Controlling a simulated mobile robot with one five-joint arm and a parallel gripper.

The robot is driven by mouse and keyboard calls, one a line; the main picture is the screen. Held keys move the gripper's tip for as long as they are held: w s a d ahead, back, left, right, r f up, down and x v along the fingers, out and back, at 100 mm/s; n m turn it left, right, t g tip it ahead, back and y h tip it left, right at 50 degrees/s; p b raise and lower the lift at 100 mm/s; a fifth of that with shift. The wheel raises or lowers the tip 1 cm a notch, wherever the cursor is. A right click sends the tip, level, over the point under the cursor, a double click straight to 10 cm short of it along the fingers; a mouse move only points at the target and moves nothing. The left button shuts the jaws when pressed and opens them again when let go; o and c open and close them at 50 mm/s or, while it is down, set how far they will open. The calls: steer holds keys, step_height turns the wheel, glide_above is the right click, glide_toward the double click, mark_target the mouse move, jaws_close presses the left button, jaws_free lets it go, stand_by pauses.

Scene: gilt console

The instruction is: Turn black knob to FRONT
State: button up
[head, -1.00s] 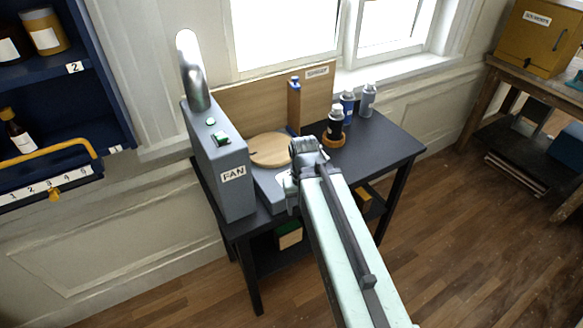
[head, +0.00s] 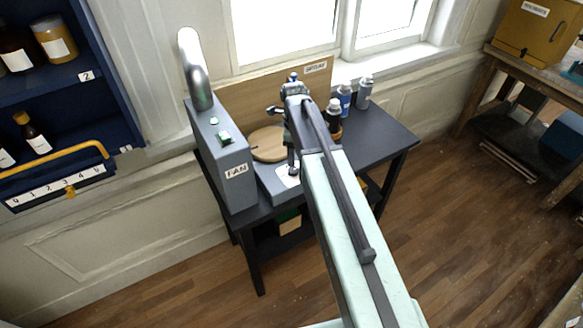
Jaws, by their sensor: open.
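My gripper (head: 282,111) is at the end of my arm, in front of the wooden backboard and above the table. Its jaws are open and small in this view, with nothing visible between them. No black knob can be made out for certain. A low grey unit (head: 267,181) with a pale plate (head: 287,178) stands right of the grey FAN box (head: 220,168). A dark upright shape stands by the plate, partly merged with my arm. I cannot tell whether it is the knob or part of my gripper. No FRONT marking is readable.
The dark table (head: 382,142) holds a round wooden disc (head: 267,143) and several bottles at the back, including a blue one (head: 344,98). A wooden backboard (head: 242,103) stands behind. A blue shelf (head: 70,105) is at left. The table's right part is clear.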

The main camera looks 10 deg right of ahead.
mark_target(293, 170)
step_height(293, 170, down, 8)
steer(key=b, duration=0.8)
steer(key=shift+r, duration=0.15)
steer(key=c, duration=1.2)
steer(key=shift+a, duration=0.3)
jaws_close()
steer(key=shift+d, duration=0.25)
